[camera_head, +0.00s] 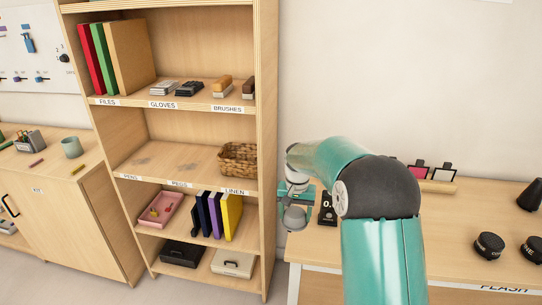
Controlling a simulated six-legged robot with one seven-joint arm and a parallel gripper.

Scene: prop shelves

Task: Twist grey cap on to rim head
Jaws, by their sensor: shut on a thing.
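My gripper (296,206) is at the left end of the table on the right, partly hidden behind my teal arm. It is shut on a rounded grey thing, which looks like the grey cap (295,218). The grey thing is at the table's left edge, close to a black object with a white figure on it (328,209). I cannot make out the rim head; my arm covers much of this area. Whether the grey cap touches anything below it cannot be told.
The table (450,222) carries black round pieces (489,245), a dark cone (531,195) and small framed cards (443,172). A wooden shelf unit (268,120) with files, gloves, brushes and a basket (238,159) stands left of my gripper. A cabinet (65,205) stands farther left.

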